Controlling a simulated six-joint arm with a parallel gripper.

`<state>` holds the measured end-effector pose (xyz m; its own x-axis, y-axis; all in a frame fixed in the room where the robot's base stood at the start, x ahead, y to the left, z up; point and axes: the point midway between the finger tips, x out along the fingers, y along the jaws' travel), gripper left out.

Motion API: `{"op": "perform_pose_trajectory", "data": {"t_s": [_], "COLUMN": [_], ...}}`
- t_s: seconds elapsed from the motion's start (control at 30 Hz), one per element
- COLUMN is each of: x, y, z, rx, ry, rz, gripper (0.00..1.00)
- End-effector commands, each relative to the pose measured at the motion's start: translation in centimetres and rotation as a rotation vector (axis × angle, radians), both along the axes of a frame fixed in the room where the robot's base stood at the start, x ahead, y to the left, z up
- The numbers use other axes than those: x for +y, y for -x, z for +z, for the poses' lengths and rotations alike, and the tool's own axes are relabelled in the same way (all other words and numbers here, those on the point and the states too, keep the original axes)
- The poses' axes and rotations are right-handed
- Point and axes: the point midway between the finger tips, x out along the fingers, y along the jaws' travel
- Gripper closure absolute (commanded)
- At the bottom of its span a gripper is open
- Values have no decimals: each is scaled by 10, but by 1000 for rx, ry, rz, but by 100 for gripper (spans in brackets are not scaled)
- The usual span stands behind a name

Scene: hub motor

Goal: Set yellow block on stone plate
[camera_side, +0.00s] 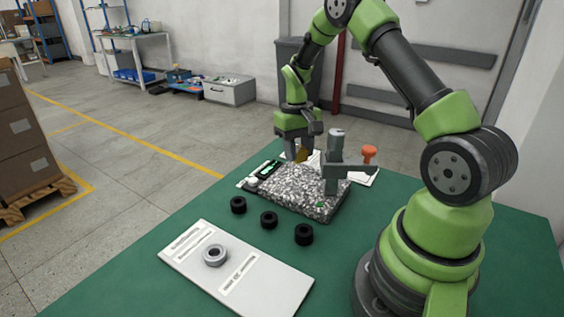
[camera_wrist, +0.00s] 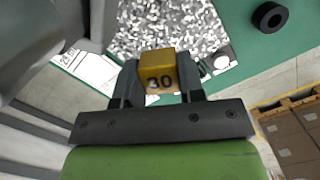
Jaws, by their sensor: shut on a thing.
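The yellow block (camera_wrist: 159,72) is marked "30" and sits between the fingers of my gripper (camera_wrist: 160,88) in the wrist view. The gripper is shut on it. In the side view my gripper (camera_side: 297,148) is at the far edge of the speckled stone plate (camera_side: 285,190), and a small part of the yellow block (camera_side: 301,155) shows below it. The stone plate (camera_wrist: 165,25) also shows beyond the block in the wrist view. I cannot tell whether the block touches the plate.
A grey post with an arm (camera_side: 338,165) stands on the plate's right part. An orange knob (camera_side: 369,153) is behind it. Several black rings (camera_side: 269,220) lie in front of the plate. A white board (camera_side: 237,272) with a metal nut (camera_side: 215,255) lies nearer. Green table (camera_side: 150,260) around is clear.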

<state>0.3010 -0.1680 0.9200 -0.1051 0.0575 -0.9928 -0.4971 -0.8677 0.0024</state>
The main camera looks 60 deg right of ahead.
Motion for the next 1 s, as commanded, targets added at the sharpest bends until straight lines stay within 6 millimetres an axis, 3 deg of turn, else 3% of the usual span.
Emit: {"op": "perform_pose_trajectory", "data": {"t_s": [0.6,1.0], "x": [-3,-2], "y": [0,0], "z": [-44,-50], "rx": [0,-1], "ry": [0,1], "rz": [-4,-4], "gripper": [96,96]}}
